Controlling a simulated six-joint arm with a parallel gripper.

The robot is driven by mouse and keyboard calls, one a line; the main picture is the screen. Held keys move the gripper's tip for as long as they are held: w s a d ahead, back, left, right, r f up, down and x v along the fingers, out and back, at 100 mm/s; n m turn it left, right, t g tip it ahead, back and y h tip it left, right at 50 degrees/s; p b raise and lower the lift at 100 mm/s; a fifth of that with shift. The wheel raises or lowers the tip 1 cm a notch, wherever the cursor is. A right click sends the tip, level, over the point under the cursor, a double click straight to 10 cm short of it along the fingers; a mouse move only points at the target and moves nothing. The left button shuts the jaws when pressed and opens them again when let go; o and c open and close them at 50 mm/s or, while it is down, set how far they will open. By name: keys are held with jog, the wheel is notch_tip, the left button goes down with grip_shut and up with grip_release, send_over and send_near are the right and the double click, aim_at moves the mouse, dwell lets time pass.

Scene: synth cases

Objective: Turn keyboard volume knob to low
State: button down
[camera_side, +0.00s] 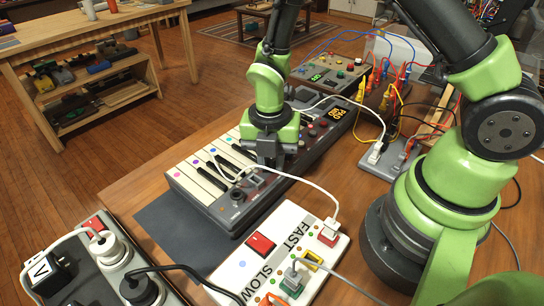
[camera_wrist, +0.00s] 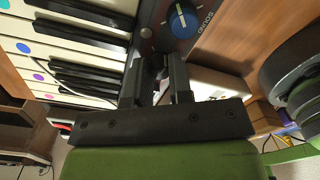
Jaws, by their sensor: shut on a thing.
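The keyboard (camera_side: 208,203) lies on the wooden table, with white and black keys and a grey control panel. My gripper (camera_side: 272,162) points down over its panel, and its jaws are closed in. In the wrist view my gripper (camera_wrist: 156,70) has its two dark fingers on either side of a small dark knob (camera_wrist: 157,65), apparently the volume knob. Its label and pointer are hidden, so its setting cannot be read. A blue knob (camera_wrist: 183,20) marked SOUND sits just beyond the fingers. A black knob (camera_side: 237,194) is near the keyboard's front end.
A white FAST/SLOW switch box (camera_side: 230,262) with cables stands close in front. A grey power strip (camera_side: 85,272) with plugs is at lower left. A white cable (camera_side: 305,183) runs past the gripper. Another panel (camera_side: 335,75) with coloured leads is behind.

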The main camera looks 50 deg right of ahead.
aim_at(271, 163)
jog(key=n, duration=0.5)
jog(key=shift+n, duration=0.3)
jog(key=n, duration=0.4)
jog(key=shift+n, duration=0.3)
jog(key=c, duration=1)
grip_release()
notch_tip(271, 163, up, 10)
jog(key=shift+a, duration=0.15)
jog(key=shift+r, duration=0.1)
